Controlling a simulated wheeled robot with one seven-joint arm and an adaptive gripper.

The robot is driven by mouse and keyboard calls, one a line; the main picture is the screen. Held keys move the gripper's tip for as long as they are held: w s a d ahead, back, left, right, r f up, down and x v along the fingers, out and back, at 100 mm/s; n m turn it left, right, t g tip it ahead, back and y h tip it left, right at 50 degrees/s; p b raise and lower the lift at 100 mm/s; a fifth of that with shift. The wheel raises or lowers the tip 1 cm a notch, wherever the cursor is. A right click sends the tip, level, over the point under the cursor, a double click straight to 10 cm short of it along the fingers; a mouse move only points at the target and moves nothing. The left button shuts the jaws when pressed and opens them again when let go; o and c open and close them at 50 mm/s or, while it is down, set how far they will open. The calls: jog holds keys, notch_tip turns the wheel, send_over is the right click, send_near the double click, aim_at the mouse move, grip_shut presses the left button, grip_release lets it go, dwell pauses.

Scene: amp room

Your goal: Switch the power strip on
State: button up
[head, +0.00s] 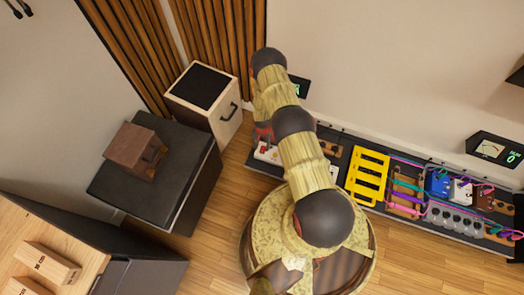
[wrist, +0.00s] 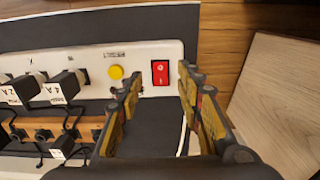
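The white power strip (wrist: 148,57) lies on a dark board in the wrist view. A red rocker switch (wrist: 160,73) sits near its right end, with a round yellow button (wrist: 116,72) to its left. Black plugs (wrist: 66,85) with white labels fill sockets further left. My gripper (wrist: 158,82) is open, its two fingers on either side of the red switch in the picture, with nothing between them. I cannot tell whether a finger touches the strip. In the head view, part of the strip (head: 268,152) shows beside my arm, which hides the rest and the gripper.
A yellow rack (head: 368,175) and several pedals with coloured cables (head: 438,185) stand on the long dark board to the right. A white box with a black top (head: 203,90) stands at the left, near a dark cabinet (head: 180,165). Wooden floor (head: 215,215) lies clear between.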

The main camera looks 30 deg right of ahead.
aim_at(262, 152)
notch_tip(262, 152, down, 5)
jog(key=shift+r+b, duration=0.1)
jog(key=shift+b, duration=0.75)
jog(key=c, duration=0.4)
grip_shut()
